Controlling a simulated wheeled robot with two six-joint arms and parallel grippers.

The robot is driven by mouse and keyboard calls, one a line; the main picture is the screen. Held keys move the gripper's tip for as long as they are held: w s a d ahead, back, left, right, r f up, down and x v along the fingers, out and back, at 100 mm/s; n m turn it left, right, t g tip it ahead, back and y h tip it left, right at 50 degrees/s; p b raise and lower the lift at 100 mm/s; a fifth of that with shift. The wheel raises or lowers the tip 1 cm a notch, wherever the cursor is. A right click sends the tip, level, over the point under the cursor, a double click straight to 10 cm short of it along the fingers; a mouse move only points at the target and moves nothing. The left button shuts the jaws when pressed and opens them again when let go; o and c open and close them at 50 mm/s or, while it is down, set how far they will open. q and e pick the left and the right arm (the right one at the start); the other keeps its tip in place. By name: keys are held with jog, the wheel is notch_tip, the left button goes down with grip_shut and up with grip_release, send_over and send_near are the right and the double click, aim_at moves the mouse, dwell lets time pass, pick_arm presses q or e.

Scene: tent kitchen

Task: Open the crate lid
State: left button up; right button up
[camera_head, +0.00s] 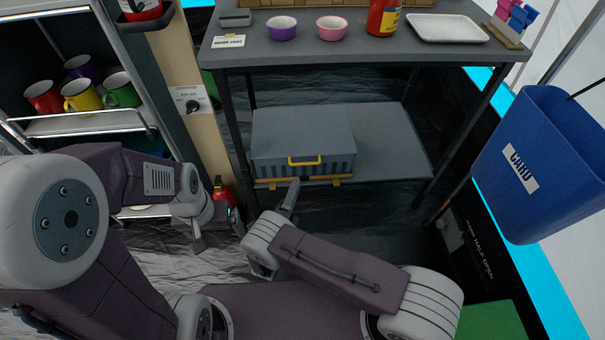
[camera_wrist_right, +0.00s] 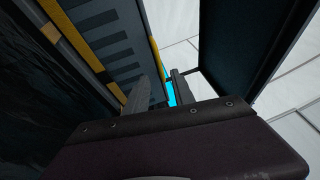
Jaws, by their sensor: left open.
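The grey crate (camera_head: 303,135) stands on the lower shelf of the table. Its flat lid (camera_head: 300,122) is down, and a yellow handle (camera_head: 304,161) sits on its slotted front. In the right wrist view the crate's slotted front (camera_wrist_right: 112,40) fills the upper left, with yellow parts along it. My right gripper (camera_head: 289,196) is in front of and below the crate, empty, one finger upright below the handle. The right wrist view shows its two fingers (camera_wrist_right: 159,76) apart. My left gripper (camera_head: 217,232) is open and empty, lower left of the crate.
The table top (camera_head: 350,50) with bowls and a tray overhangs the crate. A cabinet (camera_head: 180,90) with mugs stands left, a red extinguisher (camera_head: 222,190) beside it. A blue bin (camera_head: 545,160) hangs at right. The lower shelf (camera_head: 390,140) is clear right of the crate.

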jog(key=b+x, duration=0.3)
jog(key=x, duration=0.5)
jog(key=shift+w+d, duration=0.15)
jog(key=shift+c, duration=0.3)
grip_shut()
dwell(0.8)
